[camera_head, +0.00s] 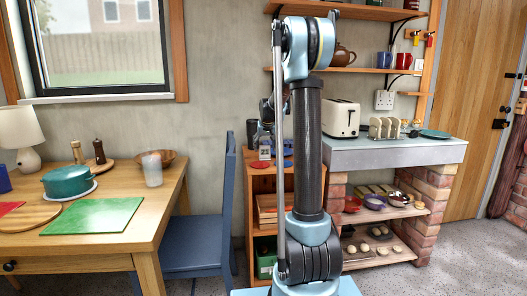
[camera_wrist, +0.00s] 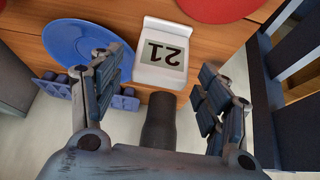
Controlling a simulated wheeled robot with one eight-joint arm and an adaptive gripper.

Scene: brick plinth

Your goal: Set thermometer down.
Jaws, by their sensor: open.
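The thermometer (camera_wrist: 162,50) is a white block with a grey display reading 21, upside down in the wrist view. It rests on a wooden surface (camera_wrist: 130,20). In the head view it shows as a small white thing (camera_head: 265,153) on top of the wooden shelf unit, partly behind my arm. My gripper (camera_wrist: 160,90) is open, its two fingers apart on either side of and short of the thermometer, with nothing between them.
A blue plate (camera_wrist: 80,52) lies left of the thermometer and a red plate (camera_wrist: 218,6) lies beyond it. A blue chair (camera_head: 200,215) stands beside the shelf unit. A toaster (camera_head: 341,118) and toast rack (camera_head: 382,128) stand on the counter at right.

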